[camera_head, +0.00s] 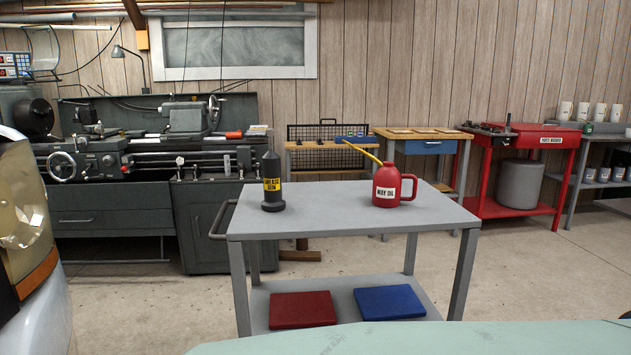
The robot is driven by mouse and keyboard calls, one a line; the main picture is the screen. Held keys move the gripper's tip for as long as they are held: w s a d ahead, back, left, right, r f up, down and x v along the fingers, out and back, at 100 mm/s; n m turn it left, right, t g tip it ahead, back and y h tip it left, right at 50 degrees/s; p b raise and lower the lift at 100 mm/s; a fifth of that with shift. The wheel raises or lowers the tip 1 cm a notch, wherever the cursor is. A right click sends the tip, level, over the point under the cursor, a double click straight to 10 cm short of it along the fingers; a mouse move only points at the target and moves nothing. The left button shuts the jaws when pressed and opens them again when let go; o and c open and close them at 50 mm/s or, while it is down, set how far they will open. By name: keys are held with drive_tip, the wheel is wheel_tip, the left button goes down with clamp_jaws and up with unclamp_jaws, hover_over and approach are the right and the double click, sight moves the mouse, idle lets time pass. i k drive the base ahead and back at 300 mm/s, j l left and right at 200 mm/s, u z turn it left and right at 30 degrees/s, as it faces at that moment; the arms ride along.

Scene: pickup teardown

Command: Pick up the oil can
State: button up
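The oil can (392,183) is red with a white label that seems to read "WAY OIL". It stands upright on the top of a grey cart (330,205), right of the middle. Its long yellow spout (364,152) points up and to the left, and its red handle is on the right side. My gripper is not in view, and nothing touches the can.
A red box (302,310) and a blue box (390,302) lie on the lower shelf. A pale green surface (450,340) fills the bottom right. A lathe (150,150) stands behind.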

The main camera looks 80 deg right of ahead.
sight(388, 180)
drive_tip(key=z, duration=2.9)
